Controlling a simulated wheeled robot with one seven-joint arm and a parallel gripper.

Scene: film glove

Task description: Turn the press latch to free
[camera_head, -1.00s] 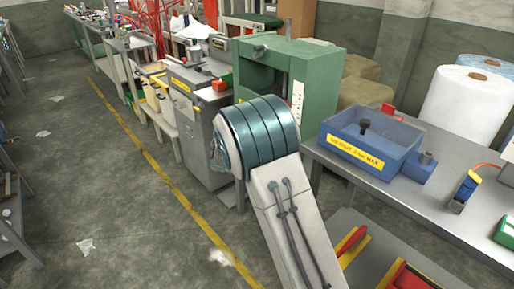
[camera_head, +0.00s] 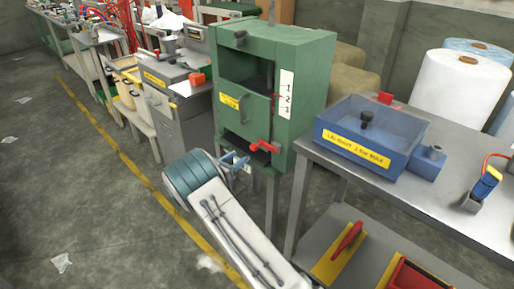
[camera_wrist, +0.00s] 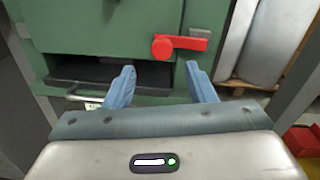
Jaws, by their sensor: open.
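The green press (camera_head: 268,85) stands behind the end of my arm, with a door that has an upright handle (camera_head: 243,108). The red latch (camera_head: 264,146) is low on its front, near the door's right edge. In the wrist view the red latch (camera_wrist: 180,44) has a round hub at left and a lever pointing right, roughly level. My gripper (camera_head: 236,161) is open and empty, just left of and below the latch in the head view. In the wrist view its two blue fingers (camera_wrist: 160,72) are apart, nearer to me than the latch and not touching it.
A dark opening (camera_wrist: 95,70) lies under the door. A grey table (camera_head: 330,155) with a blue bin (camera_head: 355,155) stands right of the press. A grey cabinet (camera_head: 185,115) stands to the left. The floor at left is open, with a yellow line.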

